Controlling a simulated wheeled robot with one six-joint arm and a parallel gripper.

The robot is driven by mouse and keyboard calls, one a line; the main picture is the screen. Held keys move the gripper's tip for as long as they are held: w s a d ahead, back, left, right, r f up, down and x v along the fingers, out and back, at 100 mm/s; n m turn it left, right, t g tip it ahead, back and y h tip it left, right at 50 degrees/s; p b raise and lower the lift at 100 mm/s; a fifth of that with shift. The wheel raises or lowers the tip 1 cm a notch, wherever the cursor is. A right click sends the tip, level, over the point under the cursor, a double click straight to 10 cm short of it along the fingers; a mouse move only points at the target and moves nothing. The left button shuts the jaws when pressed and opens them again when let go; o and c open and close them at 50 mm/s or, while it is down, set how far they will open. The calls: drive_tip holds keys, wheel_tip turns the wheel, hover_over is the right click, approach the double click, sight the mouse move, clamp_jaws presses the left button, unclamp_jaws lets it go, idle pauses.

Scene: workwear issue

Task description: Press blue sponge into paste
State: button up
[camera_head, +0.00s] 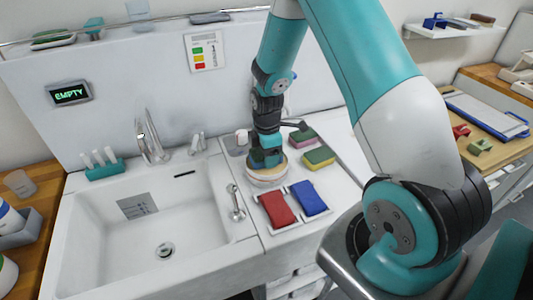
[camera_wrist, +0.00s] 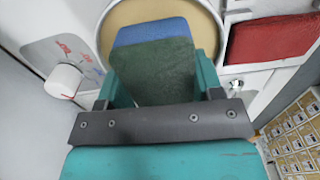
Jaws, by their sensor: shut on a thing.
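My gripper (camera_head: 266,150) points down over a round, pale-rimmed paste dish (camera_head: 266,180) right of the sink. It is shut on the blue sponge (camera_wrist: 150,32), which has a dark green face and sits between the fingers in the wrist view. In the head view the sponge is mostly hidden by the gripper. The dish's tan inside and rim (camera_wrist: 211,24) show behind and beside the sponge in the wrist view. The sponge is in or just above the dish; I cannot tell whether it touches the paste.
A pink-green sponge (camera_head: 302,138) and a yellow-green sponge (camera_head: 319,157) lie right of the dish. A red cloth (camera_head: 277,209) and a blue cloth (camera_head: 309,197) lie in front. The empty sink (camera_head: 140,220), its tap (camera_head: 152,138) and a white knob (camera_wrist: 63,82) are nearby.

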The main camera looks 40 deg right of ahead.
drive_tip(key=shift+f+b, duration=0.3)
drive_tip(key=shift+f, duration=0.2)
idle(1.2)
drive_tip(key=shift+r+p, duration=2.75)
drive_tip(key=shift+r, duration=0.8)
